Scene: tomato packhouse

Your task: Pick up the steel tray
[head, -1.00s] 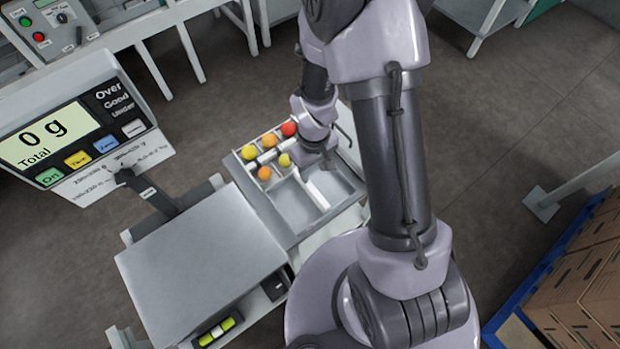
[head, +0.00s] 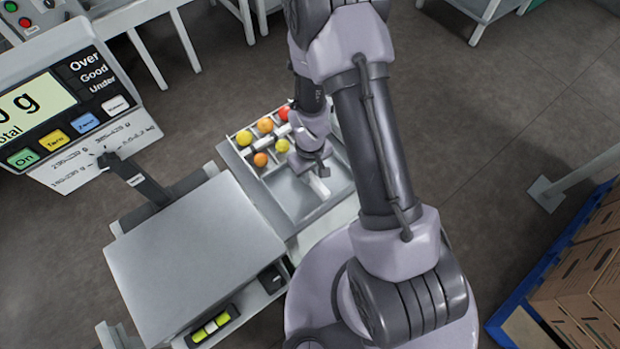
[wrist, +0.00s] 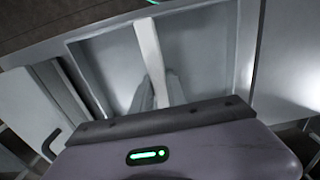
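The grey steel tray (head: 290,197) has dividers and lies flat on a pale stand, right of the scale. Red, orange and yellow tomatoes (head: 261,159) sit in its far-left small compartments; the larger nearer compartments look empty. My gripper (head: 318,172) reaches down over the tray's middle, at a pale central bar. In the wrist view, the tray (wrist: 100,62) fills the upper middle. My gripper's two fingers (wrist: 158,92) point down on either side of the pale bar (wrist: 148,45). Whether they press on it is unclear. My wrist housing hides the near part.
A scale with a flat steel platform (head: 195,260) stands close to the tray's left, its display (head: 60,110) raised behind it. Cardboard boxes (head: 585,285) on a blue pallet stand at lower right. The floor behind the tray is open.

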